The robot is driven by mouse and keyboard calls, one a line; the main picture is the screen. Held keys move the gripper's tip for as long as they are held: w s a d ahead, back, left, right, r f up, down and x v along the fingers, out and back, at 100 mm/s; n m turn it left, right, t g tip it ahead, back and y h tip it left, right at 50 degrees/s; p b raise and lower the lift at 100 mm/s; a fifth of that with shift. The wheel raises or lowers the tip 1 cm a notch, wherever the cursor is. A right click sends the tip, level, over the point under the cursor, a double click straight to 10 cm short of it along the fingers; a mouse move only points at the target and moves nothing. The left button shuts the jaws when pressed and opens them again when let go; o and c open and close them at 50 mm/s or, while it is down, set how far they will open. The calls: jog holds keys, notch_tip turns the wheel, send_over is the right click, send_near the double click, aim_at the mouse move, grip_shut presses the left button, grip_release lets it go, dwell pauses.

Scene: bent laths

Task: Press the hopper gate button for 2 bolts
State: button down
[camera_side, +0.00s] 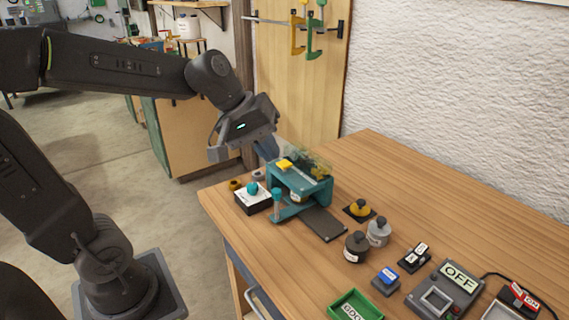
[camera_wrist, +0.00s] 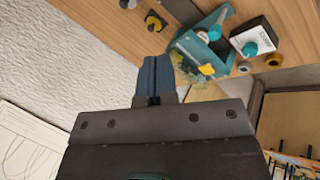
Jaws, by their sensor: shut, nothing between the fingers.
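The teal hopper stand (camera_side: 324,190) is at the back left of the table, with a clear bin of greenish pieces (camera_side: 318,164) and a yellow block (camera_side: 285,164) on top. It also shows in the wrist view (camera_wrist: 190,45). Beside it, a black box with a white top (camera_side: 243,198) carries a round teal button (camera_side: 253,187); the wrist view shows this button (camera_wrist: 250,48) too. A label on the box is too small to read. My gripper (camera_side: 268,150), with blue fingers (camera_wrist: 155,72), is shut and empty, above and behind the stand, apart from the button.
A dark plate (camera_side: 323,223) lies before the stand. A yellow knob (camera_side: 360,207), grey weight (camera_side: 378,233) and dark weight (camera_side: 356,246) stand to its right. Switch boxes (camera_side: 447,287) and a green tray (camera_side: 354,308) lie nearer the front. A white wall borders the table's back.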

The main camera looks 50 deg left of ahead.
jog(key=w+a+f+n+t+h, duration=0.1)
jog(key=w+a+n, duration=0.6)
jog(key=w+n, duration=0.15)
jog(key=n+t, duration=0.2)
jog(key=n, duration=0.3)
send_over(284, 164)
notch_tip(284, 164, down, 2)
jog(key=shift+f, duration=0.1)
jog(key=shift+f, duration=0.1)
jog(key=shift+f, duration=4.3)
jog(key=shift+f, duration=0.15)
jog(key=shift+f, duration=0.25)
